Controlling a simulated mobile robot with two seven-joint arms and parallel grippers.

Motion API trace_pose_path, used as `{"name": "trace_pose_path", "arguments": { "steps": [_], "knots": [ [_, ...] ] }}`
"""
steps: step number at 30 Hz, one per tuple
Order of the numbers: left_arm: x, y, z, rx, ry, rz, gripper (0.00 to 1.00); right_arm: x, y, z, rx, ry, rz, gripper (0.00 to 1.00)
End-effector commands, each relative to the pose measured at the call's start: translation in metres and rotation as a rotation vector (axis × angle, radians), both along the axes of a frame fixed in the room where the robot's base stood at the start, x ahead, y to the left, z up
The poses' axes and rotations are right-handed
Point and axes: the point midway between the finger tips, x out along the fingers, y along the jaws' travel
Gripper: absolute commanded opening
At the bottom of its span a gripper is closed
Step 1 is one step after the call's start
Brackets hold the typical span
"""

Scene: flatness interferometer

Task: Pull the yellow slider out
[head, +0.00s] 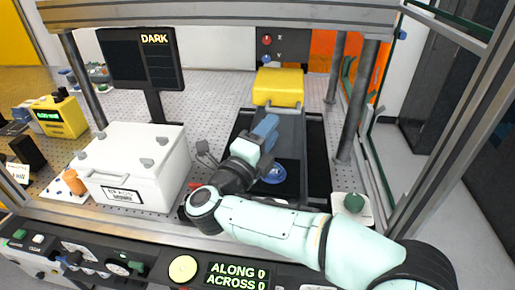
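A yellow block (279,88), which looks like the yellow slider, sits at the far end of a grey rail in a dark recess (314,150) in the middle of the bench. My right arm comes in from the lower right and bends towards this rail. My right gripper (268,128) is just short of the yellow block, over the near part of the rail, with a visible distance between them. Its fingertips are small and partly hidden by its own body, so its opening is unclear. My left gripper is not in view.
A white lidded box (135,165) stands left of the recess, with a dark screen reading DARK (141,58) behind it. Frame posts flank the work area and a beam crosses above. A control panel (130,258) runs along the front. A green knob (354,202) sits at right.

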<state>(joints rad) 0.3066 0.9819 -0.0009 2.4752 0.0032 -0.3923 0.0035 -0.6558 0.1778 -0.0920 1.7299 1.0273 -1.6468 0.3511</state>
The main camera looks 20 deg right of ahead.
Motion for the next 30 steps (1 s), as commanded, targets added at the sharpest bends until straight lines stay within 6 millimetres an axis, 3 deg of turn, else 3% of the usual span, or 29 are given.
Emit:
{"name": "trace_pose_path", "arguments": {
  "steps": [3, 9, 30],
  "knots": [
    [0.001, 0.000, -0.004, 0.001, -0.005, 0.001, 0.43, -0.014, 0.020, -0.005, 0.000, 0.000, 0.003, 0.38],
    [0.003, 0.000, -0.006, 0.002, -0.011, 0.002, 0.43, -0.028, 0.039, -0.009, -0.001, 0.002, 0.001, 0.38],
    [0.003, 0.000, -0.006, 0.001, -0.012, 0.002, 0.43, -0.031, 0.043, -0.009, 0.000, 0.001, -0.001, 0.38]
  ]
}}
